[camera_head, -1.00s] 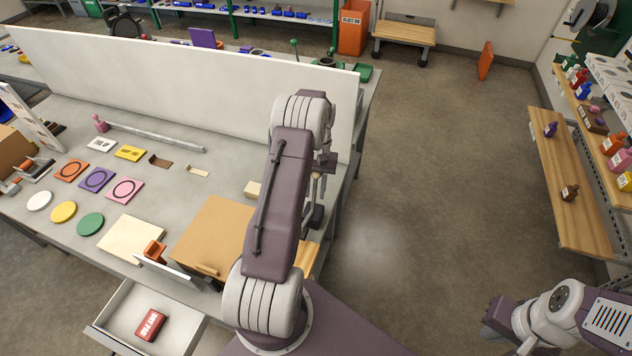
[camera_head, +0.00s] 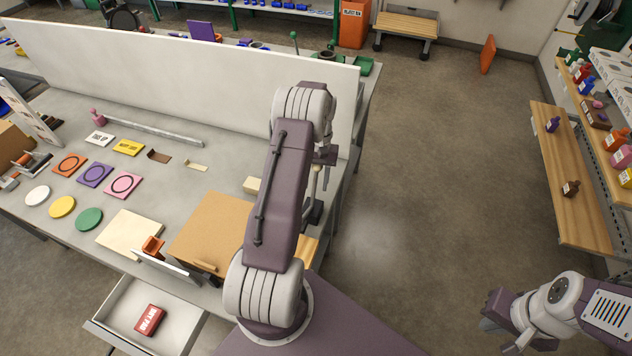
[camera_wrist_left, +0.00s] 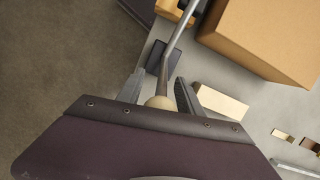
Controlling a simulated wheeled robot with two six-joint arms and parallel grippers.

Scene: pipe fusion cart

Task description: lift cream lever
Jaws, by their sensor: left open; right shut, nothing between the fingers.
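The cream lever shows in the left wrist view as a grey rod (camera_wrist_left: 172,50) with a round cream knob (camera_wrist_left: 160,102) at its near end. My left gripper (camera_wrist_left: 158,88) is open, with one finger on each side of the knob and rod. Whether a finger touches them is unclear. In the head view my left gripper (camera_head: 325,158) is at the cart's right edge, mostly hidden behind my arm, and the lever is hard to make out. My right gripper (camera_head: 494,318) is shut and empty at the lower right, away from the cart.
A tan box (camera_head: 208,228) stands beside the lever area; it also shows in the left wrist view (camera_wrist_left: 265,35). A pale block (camera_wrist_left: 220,102) lies right of the fingers. A white panel (camera_head: 160,70) runs along the cart's back. An open drawer (camera_head: 112,312) sticks out in front.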

